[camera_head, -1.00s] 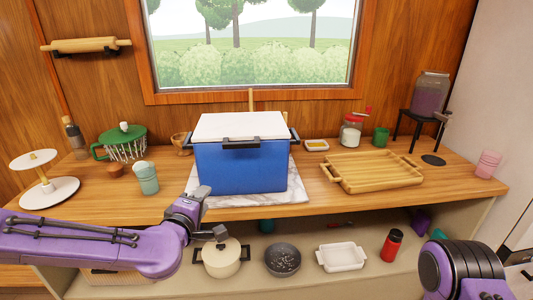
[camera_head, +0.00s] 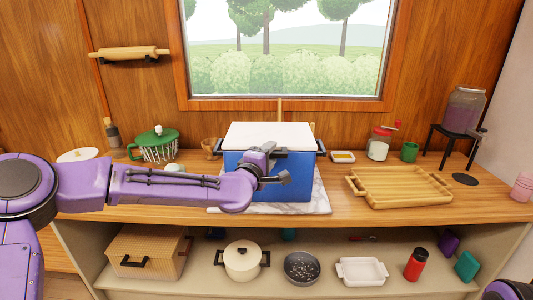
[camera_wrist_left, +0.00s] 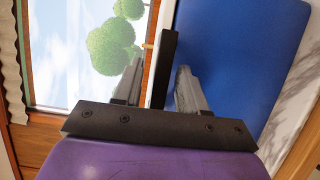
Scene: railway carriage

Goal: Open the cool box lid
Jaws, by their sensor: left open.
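The cool box (camera_head: 301,172) has a blue body and a flat white lid (camera_head: 268,135), which lies closed on top. It stands on a marble board on the wooden counter. My left gripper (camera_head: 275,165) is open at the front of the box, hiding part of its front and the front handle. In the left wrist view, the open fingers (camera_wrist_left: 158,88) are on either side of a black handle (camera_wrist_left: 166,66) at the lid's edge, beside the blue wall (camera_wrist_left: 235,60). I cannot tell whether they touch it. My right gripper is not in view.
A wooden tray (camera_head: 402,188) lies to the right of the box, with a jar (camera_head: 379,146) and green mug (camera_head: 409,151) behind. The window (camera_head: 285,50) is behind. A pot (camera_head: 242,262) and other items fill the shelf below.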

